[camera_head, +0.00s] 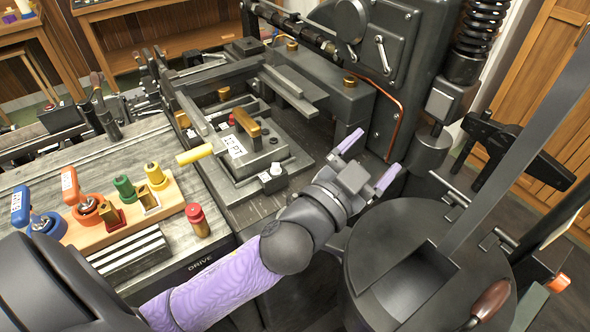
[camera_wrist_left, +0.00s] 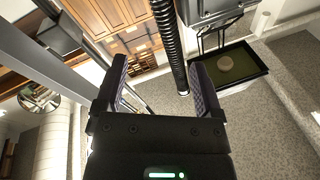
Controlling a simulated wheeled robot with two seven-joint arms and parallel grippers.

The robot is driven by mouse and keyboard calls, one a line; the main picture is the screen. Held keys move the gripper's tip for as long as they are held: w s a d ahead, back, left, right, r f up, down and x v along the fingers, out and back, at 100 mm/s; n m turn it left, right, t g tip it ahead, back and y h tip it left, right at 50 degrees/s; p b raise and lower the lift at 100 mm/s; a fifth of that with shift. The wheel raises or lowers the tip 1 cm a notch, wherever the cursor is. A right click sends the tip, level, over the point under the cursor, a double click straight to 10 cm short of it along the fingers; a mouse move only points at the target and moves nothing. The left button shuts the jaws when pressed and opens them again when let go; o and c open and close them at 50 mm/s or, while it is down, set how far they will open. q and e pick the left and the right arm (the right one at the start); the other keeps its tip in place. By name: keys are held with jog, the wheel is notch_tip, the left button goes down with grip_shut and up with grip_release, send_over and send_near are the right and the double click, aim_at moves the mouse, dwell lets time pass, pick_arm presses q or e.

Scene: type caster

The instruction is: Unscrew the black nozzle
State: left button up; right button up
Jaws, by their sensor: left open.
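My left gripper (camera_head: 369,160) is open and empty, its two purple fingers reaching toward the casting machine (camera_head: 372,85). Its fingers also show in the left wrist view (camera_wrist_left: 158,70), spread apart with nothing between the tips. I cannot pick out the black nozzle with certainty among the machine's dark parts. In the wrist view a black coiled spring (camera_wrist_left: 170,45) runs down beyond the fingers and ends in a small light tip, apart from them. The spring also shows in the head view (camera_head: 482,30), at the upper right. My right gripper is not in view.
A round dark pot (camera_head: 385,225) stands just right of my left gripper, with a long grey lever (camera_head: 525,130) above it. A mould block (camera_head: 262,165) lies to the left. A wooden tool rack (camera_head: 90,235) with coloured handles stands on the bench at left.

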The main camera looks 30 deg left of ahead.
pick_arm(q)
jog(key=d+r+m+g+h, duration=0.1)
jog(key=d+r+m+h, duration=0.5)
jog(key=m+h, duration=0.35)
jog(key=s+d+m+g+h, duration=0.35)
jog(key=m+g+h, duration=0.25)
jog(key=m+g, duration=0.35)
jog(key=m+g+y, duration=0.2)
jog(key=g+y, duration=0.7)
jog(key=y, duration=1)
send_over(294, 198)
jog(key=f, duration=1.2)
jog(key=shift+d+f, duration=0.2)
jog(key=shift+d, duration=0.15)
jog(key=shift+a+f, duration=0.25)
jog(key=shift+a, duration=0.1)
notch_tip(294, 198, down, 9)
jog(key=shift+d+f+b, duration=0.1)
jog(key=shift+f+b, duration=0.1)
jog(key=shift+b, duration=0.8)
grip_shut()
jog(key=shift+c, duration=1.6)
grip_release()
